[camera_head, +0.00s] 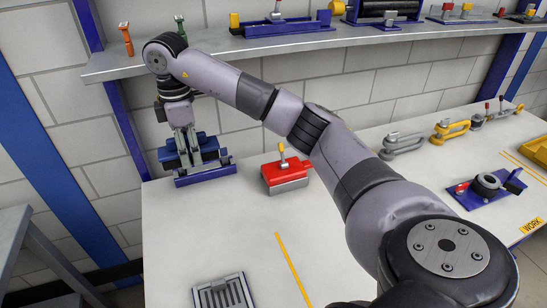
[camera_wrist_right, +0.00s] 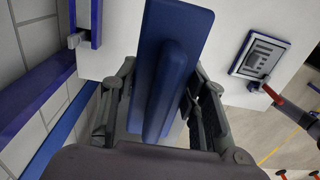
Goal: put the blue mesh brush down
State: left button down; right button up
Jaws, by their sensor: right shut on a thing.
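The blue mesh brush (camera_head: 172,158) is in my right gripper (camera_head: 188,150) at the back left of the white bench. In the right wrist view the brush (camera_wrist_right: 172,70) shows as a flat blue block with a long raised ridge, between the two fingers of my gripper (camera_wrist_right: 165,115). The gripper is shut on it and points down. Whether the brush touches the bench cannot be told; its underside is hidden. My left gripper is in neither view.
A dark blue fixture (camera_head: 205,175) stands right by the brush. A red block with a lever (camera_head: 288,176) is to its right. A grey slotted tray (camera_head: 223,293) lies at the front. The shelf (camera_head: 240,45) is above. Bare bench (camera_head: 210,225) lies between.

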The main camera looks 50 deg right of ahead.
jog(key=b, duration=0.2)
send_over(206, 213)
notch_tip(206, 213, down, 15)
jog(key=shift+r, duration=0.1)
jog(key=shift+f, duration=2.6)
jog(key=shift+f, duration=0.15)
jog(key=o, duration=1)
notch_tip(206, 213, up, 12)
jog(key=shift+r, duration=0.2)
jog(key=shift+a, duration=0.1)
